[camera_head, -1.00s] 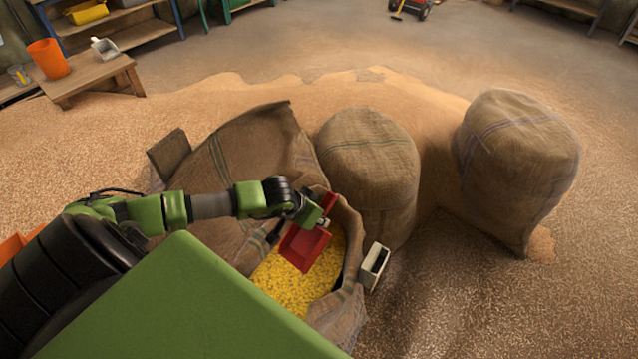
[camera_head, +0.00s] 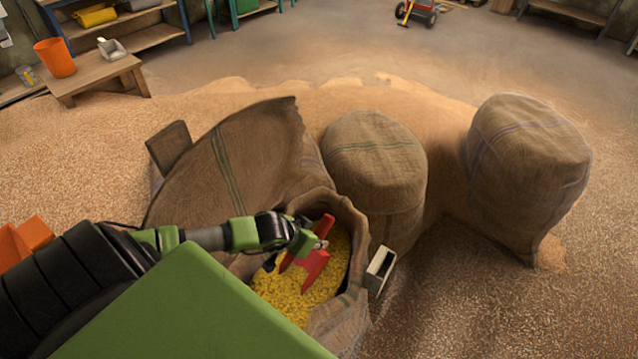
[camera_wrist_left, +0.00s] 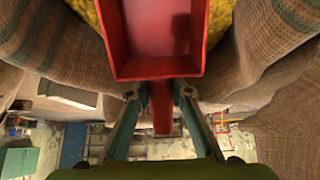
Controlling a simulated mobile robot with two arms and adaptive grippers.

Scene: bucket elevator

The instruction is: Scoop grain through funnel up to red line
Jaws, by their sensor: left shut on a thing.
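My left gripper (camera_head: 313,240) is shut on the handle of a red scoop (camera_head: 316,262). The scoop is inside the mouth of an open burlap sack (camera_head: 345,215), tilted on edge at the yellow grain (camera_head: 290,292). I cannot tell how deep its lip sits in the grain. In the left wrist view the red scoop (camera_wrist_left: 157,66) lies ahead of the left gripper (camera_wrist_left: 160,97), and no grain shows in the visible part of its tray. My right gripper, a funnel and a red line are not identifiable in view.
Two full sacks (camera_head: 375,165) (camera_head: 525,160) stand to the right. A small pale box-like scoop (camera_head: 380,270) is at the open sack's right side. An orange bucket (camera_head: 55,57) and a metal scoop (camera_head: 112,50) stand on a wooden bench (camera_head: 100,76).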

